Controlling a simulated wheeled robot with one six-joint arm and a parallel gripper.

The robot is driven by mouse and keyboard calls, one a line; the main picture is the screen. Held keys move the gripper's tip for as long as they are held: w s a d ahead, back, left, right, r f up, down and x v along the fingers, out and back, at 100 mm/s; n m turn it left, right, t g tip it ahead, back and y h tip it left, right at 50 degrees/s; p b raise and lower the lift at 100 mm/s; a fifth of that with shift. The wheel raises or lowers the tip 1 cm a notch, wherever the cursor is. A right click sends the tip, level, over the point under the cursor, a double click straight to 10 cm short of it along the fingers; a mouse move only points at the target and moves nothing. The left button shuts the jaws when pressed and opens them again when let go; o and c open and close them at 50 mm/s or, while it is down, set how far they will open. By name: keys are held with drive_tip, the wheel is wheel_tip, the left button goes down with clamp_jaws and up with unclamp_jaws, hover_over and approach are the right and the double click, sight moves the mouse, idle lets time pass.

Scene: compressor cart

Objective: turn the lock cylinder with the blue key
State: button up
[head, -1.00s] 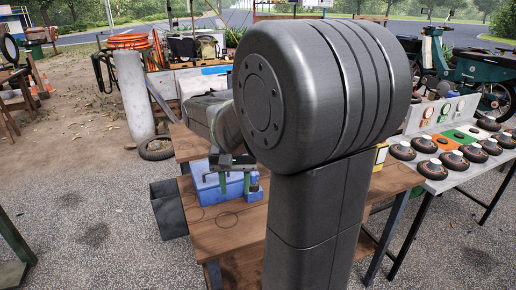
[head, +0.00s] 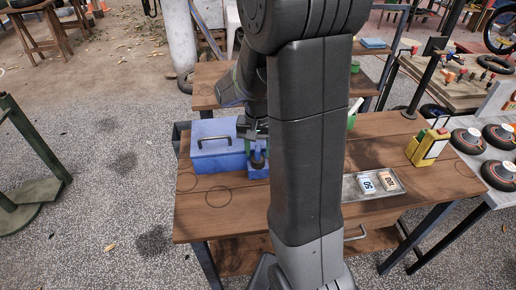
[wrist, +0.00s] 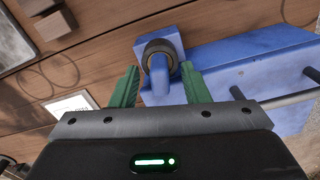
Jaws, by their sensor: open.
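A blue key (wrist: 158,82) sticks out of the dark round ring of the lock cylinder (wrist: 148,45), which sits on a blue block (wrist: 172,36) in the wrist view. How deep the key sits is hidden. My gripper (wrist: 160,70) is open, with one green finger on each side of the key, and a visible gap on both sides. In the head view my gripper (head: 257,148) is above the blue block (head: 258,172), beside a blue toolbox (head: 215,152). The key is too small to make out there.
The toolbox has a raised dark handle (head: 214,139) close to my gripper. On the wooden bench (head: 225,225) a metal tray (head: 378,184) with two labelled pieces and a yellow container (head: 428,148) stand to the right. The bench's front left is clear.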

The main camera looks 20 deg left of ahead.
drive_tip(key=shift+s+f, duration=0.1)
drive_tip(key=shift+f, duration=0.05)
drive_tip(key=shift+c, duration=0.4)
clamp_jaws()
drive_tip(key=shift+n, duration=2)
drive_tip(key=shift+o, duration=0.3)
unclamp_jaws()
